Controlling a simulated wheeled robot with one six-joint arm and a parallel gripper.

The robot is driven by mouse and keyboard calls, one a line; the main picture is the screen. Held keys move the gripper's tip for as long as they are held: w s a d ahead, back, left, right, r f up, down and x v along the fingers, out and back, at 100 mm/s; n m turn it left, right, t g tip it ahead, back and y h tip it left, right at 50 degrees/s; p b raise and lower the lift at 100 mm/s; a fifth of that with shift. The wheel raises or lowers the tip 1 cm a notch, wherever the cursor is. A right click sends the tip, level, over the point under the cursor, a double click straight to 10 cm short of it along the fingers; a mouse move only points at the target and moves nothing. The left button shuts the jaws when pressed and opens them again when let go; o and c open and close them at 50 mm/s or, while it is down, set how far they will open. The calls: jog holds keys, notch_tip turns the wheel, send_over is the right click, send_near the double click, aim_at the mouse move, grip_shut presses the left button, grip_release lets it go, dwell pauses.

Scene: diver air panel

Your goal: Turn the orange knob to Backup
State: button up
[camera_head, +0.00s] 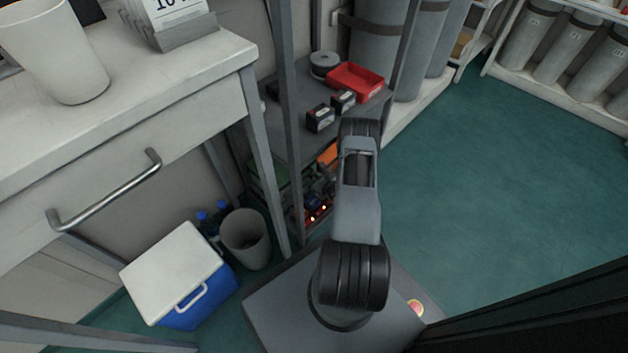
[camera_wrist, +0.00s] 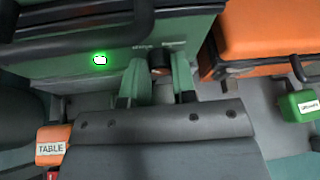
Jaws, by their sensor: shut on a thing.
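In the wrist view, my gripper (camera_wrist: 158,78) reaches to the front of a green panel (camera_wrist: 60,65), one finger on each side of a small dark knob with an orange-brown edge (camera_wrist: 159,70). The gripper is shut on this knob. Most of the knob is hidden between the fingers, and its pointer cannot be made out. Small white lettering, seemingly "STATUS", is on the panel above; I cannot read a Backup mark. A green light (camera_wrist: 100,58) glows left of the fingers. In the head view my arm hides the gripper and knob.
An orange case (camera_wrist: 265,40) stands close right of the panel. An orange TABLE tag (camera_wrist: 52,146) and a green tag (camera_wrist: 299,106) hang nearby. The shelf (camera_head: 283,128) above carries a red tray (camera_head: 356,82) and small boxes. Open floor (camera_head: 480,190) lies to the right.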

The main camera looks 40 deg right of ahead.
jog(key=m+y, duration=0.2)
jog(key=m, duration=0.1)
jog(key=shift+w+d+g, duration=0.1)
jog(key=shift+d+g, duration=0.05)
jog(key=shift+g, duration=0.15)
jog(key=m+y, duration=0.2)
jog(key=m, duration=0.1)
jog(key=shift+d+y, duration=0.1)
jog(key=shift+y, duration=0.2)
jog(key=m+y, duration=0.1)
jog(key=m, duration=0.2)
jog(key=shift+d+f+y, duration=0.1)
jog(key=shift+y, duration=0.3)
jog(key=shift+w+f+m+t+y, duration=0.1)
jog(key=shift+m+t+y, duration=0.55)
jog(key=shift+m, duration=0.95)
jog(key=shift+d+y, duration=0.1)
jog(key=shift+y, duration=0.15)
jog(key=o, duration=0.9)
